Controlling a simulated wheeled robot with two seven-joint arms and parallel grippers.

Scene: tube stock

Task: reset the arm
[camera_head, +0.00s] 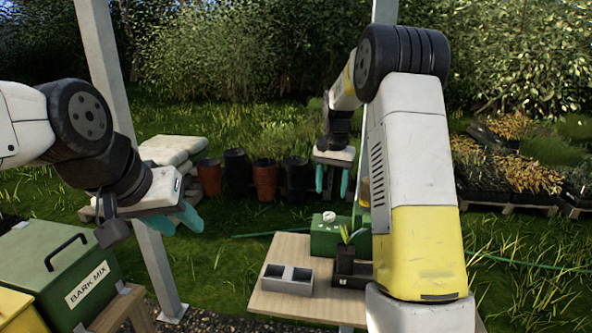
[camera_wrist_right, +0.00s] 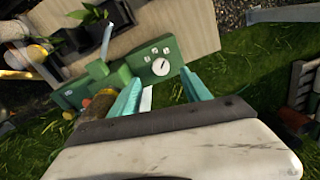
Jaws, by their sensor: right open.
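My right gripper (camera_head: 333,184) hangs in the air beyond the wooden table, its two teal fingers apart with nothing between them. In the right wrist view its fingers (camera_wrist_right: 160,88) are spread, with grass and part of a green device behind them. My left gripper (camera_head: 180,219) is in the air at the left, beside a metal post. Its teal fingers are seen at a slant, so the gap between them is unclear; no held object shows.
The wooden table (camera_head: 262,303) carries a grey two-cell block (camera_head: 287,280), a black pot with a plant (camera_head: 350,268) and a green device with a white knob (camera_head: 324,240). A green bark mix box (camera_head: 60,262) stands at the left. A metal post (camera_head: 158,265) rises near my left gripper.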

